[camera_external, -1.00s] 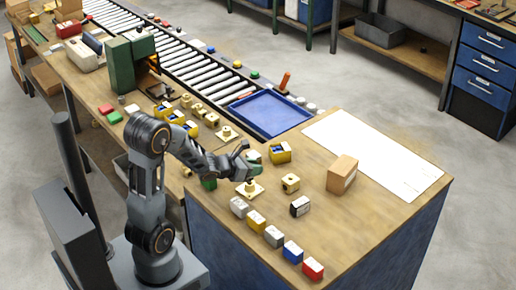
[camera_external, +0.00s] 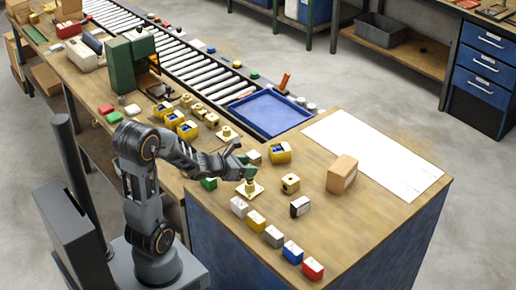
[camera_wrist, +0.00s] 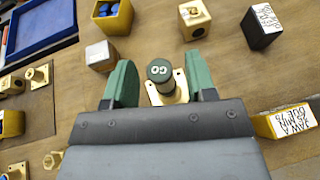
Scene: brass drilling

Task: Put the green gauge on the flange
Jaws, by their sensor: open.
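The green gauge (camera_wrist: 158,71), a dark green cylinder with a pale mark on its round top, stands upright on the brass flange (camera_wrist: 181,83) in the wrist view. The flange has a pale square plate; it sits on the near bench in the external view (camera_external: 257,190), with the green gauge (camera_external: 250,173) at its middle. My gripper (camera_wrist: 158,62) is open, with one green finger on each side of the gauge and gaps between. In the external view my gripper (camera_external: 242,157) is just above and behind the flange. The gauge's lower contact is partly hidden.
A brass block (camera_external: 290,183), a black block (camera_external: 300,206) and a cardboard box (camera_external: 342,174) stand to the right. Several labelled blocks line the front edge. A yellow bin (camera_external: 280,152) and a blue tray (camera_external: 270,112) are behind. The white sheet (camera_external: 375,150) is clear.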

